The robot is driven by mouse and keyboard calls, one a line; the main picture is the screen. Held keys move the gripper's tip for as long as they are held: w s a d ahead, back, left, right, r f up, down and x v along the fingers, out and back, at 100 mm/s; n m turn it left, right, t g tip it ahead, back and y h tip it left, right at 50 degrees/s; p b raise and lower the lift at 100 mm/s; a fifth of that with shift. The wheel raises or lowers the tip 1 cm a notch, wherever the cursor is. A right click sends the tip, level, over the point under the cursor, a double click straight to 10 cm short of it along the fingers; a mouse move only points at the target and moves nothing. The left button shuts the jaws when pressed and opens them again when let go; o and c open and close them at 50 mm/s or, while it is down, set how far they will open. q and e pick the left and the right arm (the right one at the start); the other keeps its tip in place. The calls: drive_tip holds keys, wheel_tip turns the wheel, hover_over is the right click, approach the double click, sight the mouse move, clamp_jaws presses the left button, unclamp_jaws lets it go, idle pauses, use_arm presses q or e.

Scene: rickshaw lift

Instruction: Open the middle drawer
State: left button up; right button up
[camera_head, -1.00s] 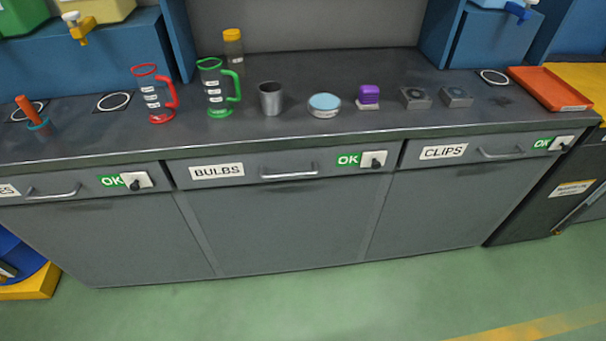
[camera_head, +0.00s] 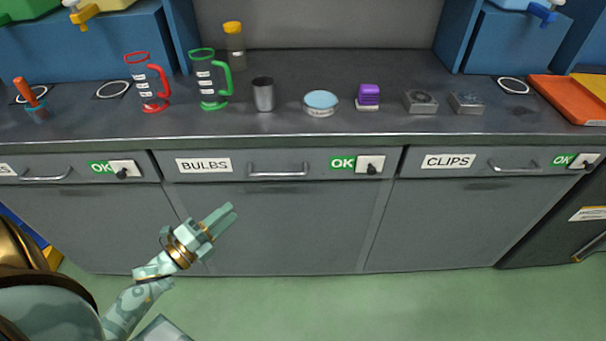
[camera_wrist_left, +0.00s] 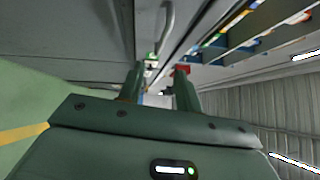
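The middle drawer (camera_head: 240,174) is grey, carries a BULBS label (camera_head: 203,166) and is shut flush with the cabinet. Its silver bar handle (camera_head: 278,173) is at its centre, with nothing touching it. A green OK sign and a white plate with a black knob (camera_head: 371,168) are on its right end. My left gripper (camera_head: 222,218) is in front of the cabinet, below and left of the handle and apart from it. In the left wrist view its two fingers (camera_wrist_left: 159,88) stand apart with nothing between them. A curved bar handle (camera_wrist_left: 167,30) shows beyond them. My right gripper is out of view.
The CLIPS drawer (camera_head: 478,163) is on the right and another drawer (camera_head: 75,169) on the left, both shut. The counter (camera_head: 200,125) above holds a red jug (camera_head: 149,85), a green jug (camera_head: 210,82), a metal cup (camera_head: 263,95) and small items. Green floor in front is clear.

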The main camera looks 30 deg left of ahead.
sight(275, 173)
use_arm(q)
drive_tip(key=shift+m, duration=0.3)
drive_tip(key=b+x, duration=0.1)
drive_tip(key=x, duration=1.5)
drive_tip(key=shift+d, duration=0.15)
drive_tip(key=shift+r, duration=0.1)
drive_tip(key=shift+c, duration=0.3)
drive_tip(key=shift+s, duration=0.1)
clamp_jaws()
